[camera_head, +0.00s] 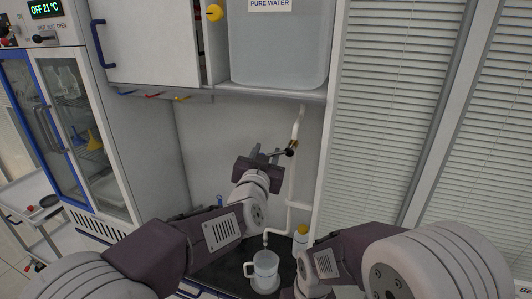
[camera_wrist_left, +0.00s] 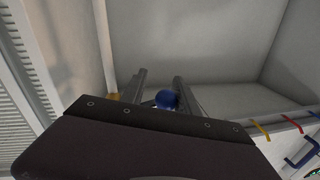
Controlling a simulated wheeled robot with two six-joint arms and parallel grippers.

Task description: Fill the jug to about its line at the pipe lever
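The clear jug (camera_head: 265,272), with its handle to the left, stands upright on the dark counter under the pipe's spout (camera_head: 266,238). Its line and any water level are too small to tell. The white pipe (camera_head: 292,180) runs down from the shelf to the spout. My left gripper (camera_head: 277,155) is raised beside the pipe's brass valve (camera_head: 293,144). In the left wrist view its two fingers (camera_wrist_left: 158,88) stand apart, with a blue round knob (camera_wrist_left: 165,99) between or just beyond them; contact is unclear. My right arm reaches down beside the jug; its fingers are not visible.
A pure water tank (camera_head: 280,45) stands on the shelf (camera_head: 270,94) above. A white bottle with a yellow cap (camera_head: 300,239) stands right of the jug. A glass-door cabinet (camera_head: 85,130) is at left, blinds at right. Bare dark counter (camera_head: 230,272) shows left of the jug.

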